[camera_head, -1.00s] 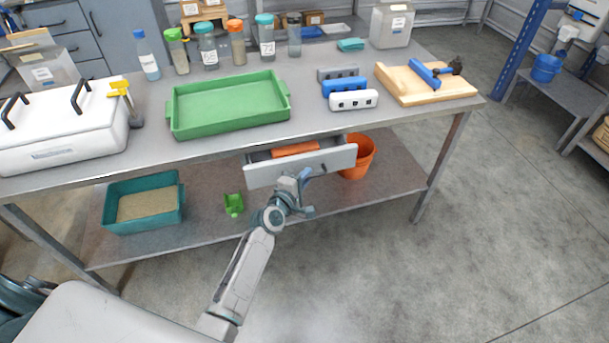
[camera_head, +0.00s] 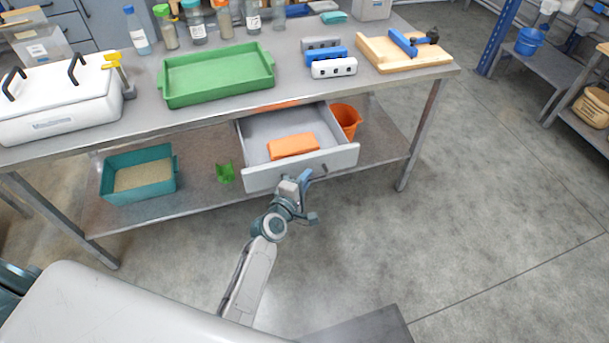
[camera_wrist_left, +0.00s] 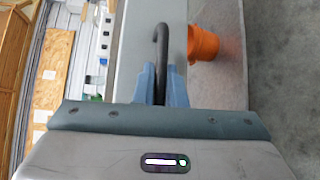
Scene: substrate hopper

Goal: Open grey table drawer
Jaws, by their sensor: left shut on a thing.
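The grey drawer (camera_head: 256,178) under the steel table is pulled well out, and its inside shows in the head view. An orange block (camera_head: 293,146) lies in it. My left gripper (camera_head: 304,181) is at the middle of the drawer front. In the left wrist view the blue fingers (camera_wrist_left: 162,82) are shut on the dark bar handle (camera_wrist_left: 160,45) of the drawer front (camera_wrist_left: 128,60). In the head view the handle is hidden behind the gripper. My right gripper is not in view.
The table (camera_head: 215,112) carries a green tray (camera_head: 215,76), a white lidded box (camera_head: 55,108) and bottles. On the lower shelf (camera_head: 200,160) stand a teal bin (camera_head: 140,178), a green scoop (camera_head: 225,172) and an orange bucket (camera_head: 346,120). Floor in front is clear.

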